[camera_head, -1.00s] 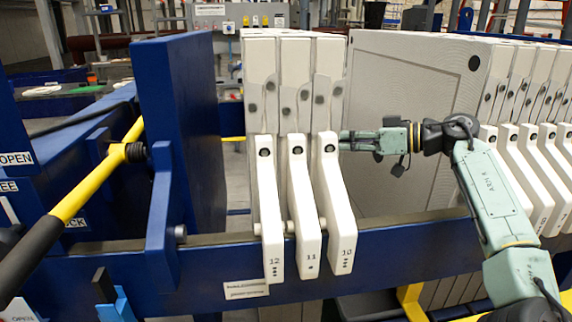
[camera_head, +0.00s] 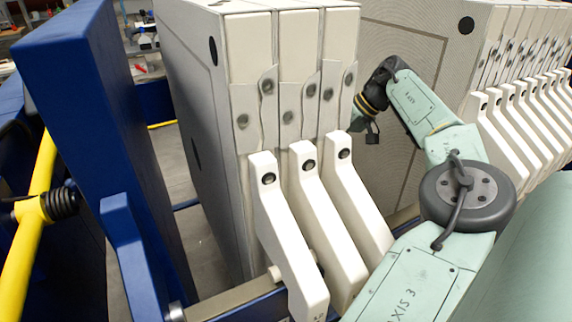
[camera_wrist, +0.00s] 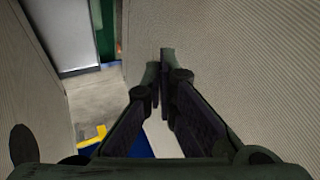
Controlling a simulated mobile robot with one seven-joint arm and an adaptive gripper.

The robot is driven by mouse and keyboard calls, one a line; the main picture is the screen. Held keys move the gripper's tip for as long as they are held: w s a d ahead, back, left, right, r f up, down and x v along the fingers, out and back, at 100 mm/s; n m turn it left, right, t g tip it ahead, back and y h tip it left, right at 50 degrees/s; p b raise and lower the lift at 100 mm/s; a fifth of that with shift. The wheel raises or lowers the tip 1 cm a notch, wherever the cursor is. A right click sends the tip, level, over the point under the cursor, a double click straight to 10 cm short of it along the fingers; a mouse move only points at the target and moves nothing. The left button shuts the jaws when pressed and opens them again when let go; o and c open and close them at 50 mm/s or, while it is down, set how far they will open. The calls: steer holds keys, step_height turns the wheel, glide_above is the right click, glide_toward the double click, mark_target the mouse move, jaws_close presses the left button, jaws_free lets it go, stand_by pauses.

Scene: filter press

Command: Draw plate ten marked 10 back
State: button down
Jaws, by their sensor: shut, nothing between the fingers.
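Plate ten (camera_head: 341,45) is the rightmost of three pale plates standing pressed together, with its white handle (camera_head: 354,185) sloping down to the right. Its number is hidden behind my arm in the head view. My gripper's fingers are hidden in the head view; my wrist passes behind plate ten's right edge, into the gap on that side. In the wrist view my gripper (camera_wrist: 163,75) is shut and empty between two pale textured plate faces. I cannot tell whether it touches either one.
Plates eleven (camera_head: 303,45) and twelve (camera_head: 250,45) stand left of plate ten. A blue upright slab (camera_head: 95,110) and a yellow bar (camera_head: 25,230) are further left, across a gap. Another plate stack (camera_head: 425,50) stands to the right, beyond the gap holding my wrist.

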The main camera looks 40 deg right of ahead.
steer(key=w+a+f, duration=0.4)
steer(key=a+f, duration=0.2)
steer(key=shift+w+a, duration=0.3)
steer(key=shift+a, duration=0.1)
steer(key=shift+a, duration=0.1)
